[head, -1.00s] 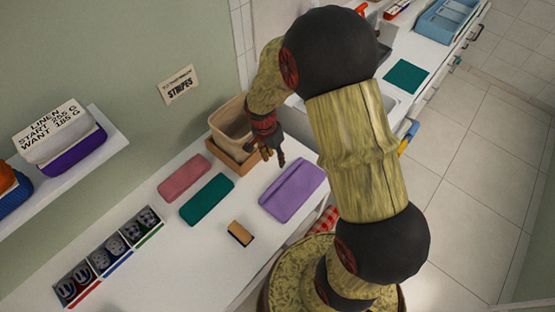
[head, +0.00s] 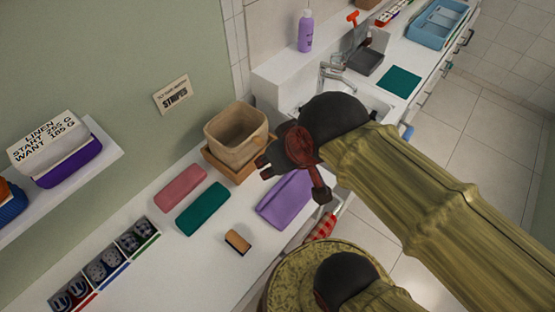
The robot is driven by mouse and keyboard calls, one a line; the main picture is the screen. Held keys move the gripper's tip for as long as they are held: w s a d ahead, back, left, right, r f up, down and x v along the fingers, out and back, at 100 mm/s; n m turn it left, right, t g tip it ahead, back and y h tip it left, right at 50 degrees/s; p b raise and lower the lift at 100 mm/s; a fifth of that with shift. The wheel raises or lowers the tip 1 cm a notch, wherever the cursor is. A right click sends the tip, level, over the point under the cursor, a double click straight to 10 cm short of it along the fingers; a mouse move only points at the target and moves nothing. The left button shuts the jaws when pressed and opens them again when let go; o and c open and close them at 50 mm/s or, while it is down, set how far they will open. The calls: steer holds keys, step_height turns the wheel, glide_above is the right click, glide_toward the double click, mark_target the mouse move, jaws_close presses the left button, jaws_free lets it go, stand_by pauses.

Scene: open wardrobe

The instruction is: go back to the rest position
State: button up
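My gripper (head: 293,181) is above the counter, in front of the tan bin and over the far end of the purple folded cloth (head: 286,199). Its dark fingers look spread apart, with nothing visible between them. My arm reaches in from the lower right, and its forearm covers part of the floor and the sink front. No item is seen moving with the gripper.
A tan bin (head: 232,133) stands in a wooden tray (head: 222,166). Pink (head: 181,188) and teal (head: 202,208) cloths, a small brush (head: 238,241) and a divided sock box (head: 107,263) lie on the counter. A faucet (head: 333,75) and purple bottle (head: 305,31) stand behind.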

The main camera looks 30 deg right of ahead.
stand_by(0.3)
step_height(320, 180, down, 8)
steer(key=b, duration=0.8)
steer(key=shift+f, duration=0.2)
